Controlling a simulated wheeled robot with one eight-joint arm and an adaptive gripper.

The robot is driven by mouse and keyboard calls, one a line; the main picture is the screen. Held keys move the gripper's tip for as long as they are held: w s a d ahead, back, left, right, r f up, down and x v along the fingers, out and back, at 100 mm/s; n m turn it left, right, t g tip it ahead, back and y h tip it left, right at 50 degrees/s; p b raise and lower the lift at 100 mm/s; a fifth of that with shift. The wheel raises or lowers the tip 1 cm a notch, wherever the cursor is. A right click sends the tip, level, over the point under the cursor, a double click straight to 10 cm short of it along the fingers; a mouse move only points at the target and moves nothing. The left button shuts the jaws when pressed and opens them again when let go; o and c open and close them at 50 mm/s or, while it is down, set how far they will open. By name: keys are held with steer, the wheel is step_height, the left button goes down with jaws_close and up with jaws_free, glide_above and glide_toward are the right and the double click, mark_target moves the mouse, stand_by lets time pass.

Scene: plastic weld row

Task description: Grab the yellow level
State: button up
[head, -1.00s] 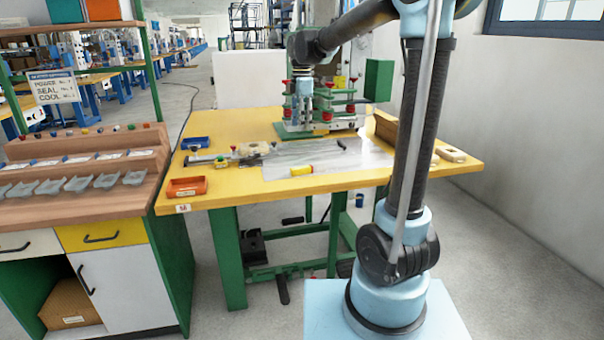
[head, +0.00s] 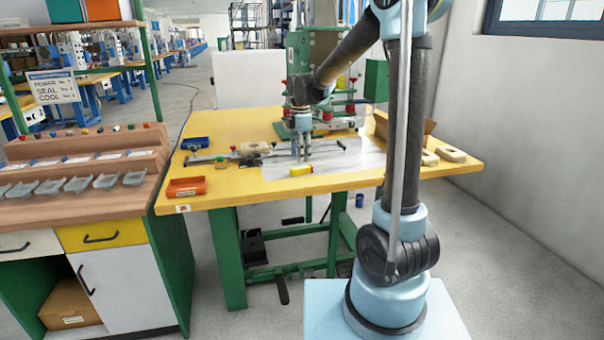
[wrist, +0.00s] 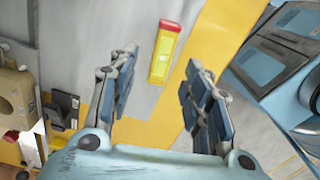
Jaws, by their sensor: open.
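The yellow level (head: 300,170) lies on the front part of the grey sheet on the yellow table, near the front edge. In the wrist view the yellow level (wrist: 164,52) shows a red end and lies beyond the fingertips, between their lines and apart from them. My gripper (head: 302,157) points down above the table, just behind the level in the head view. In the wrist view my gripper (wrist: 160,75) is open and empty, with its two dark padded fingers spread.
An orange tray (head: 187,187) and a blue tray (head: 195,143) stand at the table's left. A beige block (head: 254,148) and a long grey tool (head: 215,157) lie left of my gripper. The green press (head: 312,75) stands behind. Beige parts (head: 451,154) lie at the right.

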mark_target(302, 167)
steer(key=shift+d+f, duration=0.2)
steer(key=shift+f, duration=2.4)
jaws_close()
